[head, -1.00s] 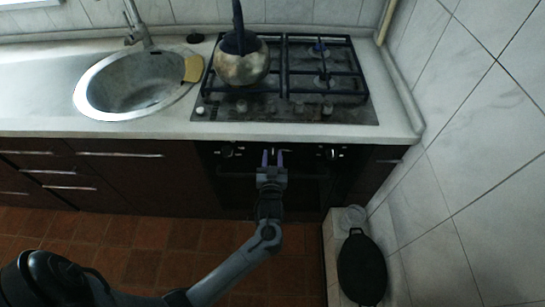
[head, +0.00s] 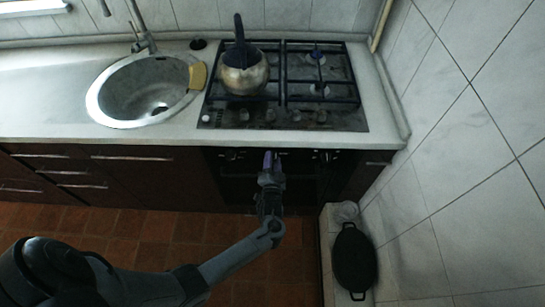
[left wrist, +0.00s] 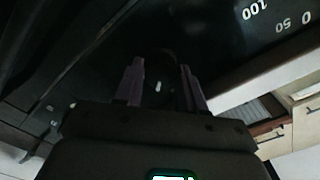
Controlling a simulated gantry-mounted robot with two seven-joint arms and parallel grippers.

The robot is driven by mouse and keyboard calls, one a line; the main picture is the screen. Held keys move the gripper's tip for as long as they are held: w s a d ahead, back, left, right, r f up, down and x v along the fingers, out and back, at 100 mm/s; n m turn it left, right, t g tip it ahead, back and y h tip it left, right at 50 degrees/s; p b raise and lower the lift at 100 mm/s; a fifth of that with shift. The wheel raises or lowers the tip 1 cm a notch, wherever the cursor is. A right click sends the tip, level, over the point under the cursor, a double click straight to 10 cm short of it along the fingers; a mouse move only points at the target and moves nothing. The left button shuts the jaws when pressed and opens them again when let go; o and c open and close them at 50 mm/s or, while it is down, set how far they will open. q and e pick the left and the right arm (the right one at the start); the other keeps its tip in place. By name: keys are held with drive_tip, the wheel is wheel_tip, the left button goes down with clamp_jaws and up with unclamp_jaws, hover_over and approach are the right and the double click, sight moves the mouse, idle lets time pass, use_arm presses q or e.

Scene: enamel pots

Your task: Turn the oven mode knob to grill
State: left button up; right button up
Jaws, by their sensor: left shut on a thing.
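My left gripper (head: 272,160) is at the dark control panel on the front of the oven (head: 225,180), below the hob. In the left wrist view its two purple fingers (left wrist: 163,84) stand on either side of a dark round knob (left wrist: 168,58) and are shut on it. A small white mark shows between the fingers. The knob is dark and mostly hidden by the fingers, so its setting cannot be read. In the head view the fingers cover it. Panel numbers 100, 50 and 0 show at the upper right of the wrist view. My right gripper is not in view.
A metal pot (head: 243,76) with a dark handle stands on the hob (head: 300,118). A round sink (head: 105,108) and a yellow sponge (head: 197,76) are to the left. A black pan (head: 354,262) lies at the lower right, beside the tiled wall.

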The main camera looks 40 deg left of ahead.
use_arm(q)
drive_tip(key=m+p, duration=0.3)
drive_tip(key=m, duration=0.5)
drive_tip(key=shift+f+m+p, duration=0.15)
drive_tip(key=shift+m+p, duration=0.15)
idle(0.4)
drive_tip(key=o, duration=1)
